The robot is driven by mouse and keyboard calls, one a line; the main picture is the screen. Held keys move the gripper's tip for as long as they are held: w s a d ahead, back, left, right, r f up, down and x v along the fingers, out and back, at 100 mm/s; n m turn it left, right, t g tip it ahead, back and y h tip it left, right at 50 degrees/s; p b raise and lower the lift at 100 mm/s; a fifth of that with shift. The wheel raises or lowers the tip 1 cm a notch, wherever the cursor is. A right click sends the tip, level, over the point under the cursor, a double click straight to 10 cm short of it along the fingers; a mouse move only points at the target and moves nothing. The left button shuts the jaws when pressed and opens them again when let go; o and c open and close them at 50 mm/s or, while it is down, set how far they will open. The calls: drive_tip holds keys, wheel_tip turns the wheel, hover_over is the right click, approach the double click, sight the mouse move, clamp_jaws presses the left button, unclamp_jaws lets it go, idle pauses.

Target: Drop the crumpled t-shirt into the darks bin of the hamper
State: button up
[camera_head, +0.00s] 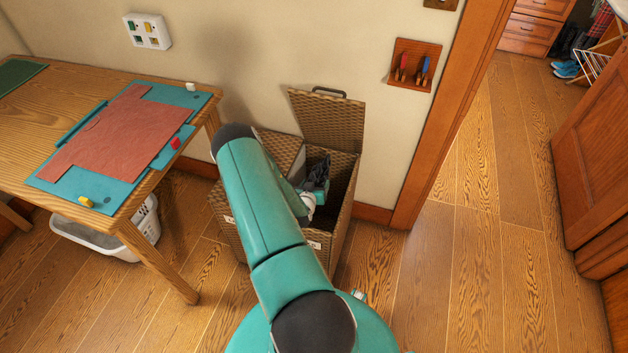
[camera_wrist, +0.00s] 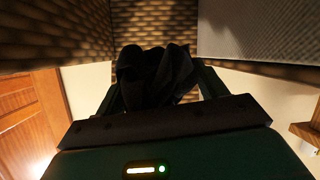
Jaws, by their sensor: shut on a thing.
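The crumpled t-shirt, a dark, nearly black bundle (camera_head: 317,172), is held in my gripper; it also shows in the wrist view (camera_wrist: 155,72). My gripper (camera_wrist: 158,88) is shut on it, with a finger on each side of the cloth. The woven brown hamper (camera_head: 346,202) stands against the wall. Its right lid (camera_head: 330,122) is raised, and the left lid is down, partly hidden by my arm. The t-shirt is at the open right compartment, with woven walls around it in the wrist view. Small front labels are too small to read.
A wooden table (camera_head: 150,205) stands at left with a teal mat (camera_head: 190,107) and a reddish cloth (camera_head: 118,130) on it. A white laundry basket (camera_head: 95,240) sits beneath. An orange wall panel (camera_head: 414,63) hangs by the door frame.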

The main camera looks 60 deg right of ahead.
sight(315, 179)
drive_tip(key=shift+f, duration=0.25)
drive_tip(key=o, duration=1.1)
drive_tip(key=shift+w+r, duration=0.1)
drive_tip(key=shift+r, duration=0.35)
drive_tip(key=r, duration=0.2)
drive_tip(key=shift+a+r, duration=0.2)
drive_tip(key=shift+r, duration=0.2)
drive_tip(key=s+a+r, duration=0.2)
drive_tip(key=a+r, duration=0.1)
drive_tip(key=a, duration=0.1)
drive_tip(key=s+a+r, duration=0.2)
drive_tip(key=a+r, duration=0.1)
drive_tip(key=a, duration=0.1)
drive_tip(key=s+a+r, duration=0.2)
drive_tip(key=a+r, duration=0.1)
drive_tip(key=a, duration=0.1)
drive_tip(key=shift+s+r, duration=0.15)
drive_tip(key=shift+s, duration=0.2)
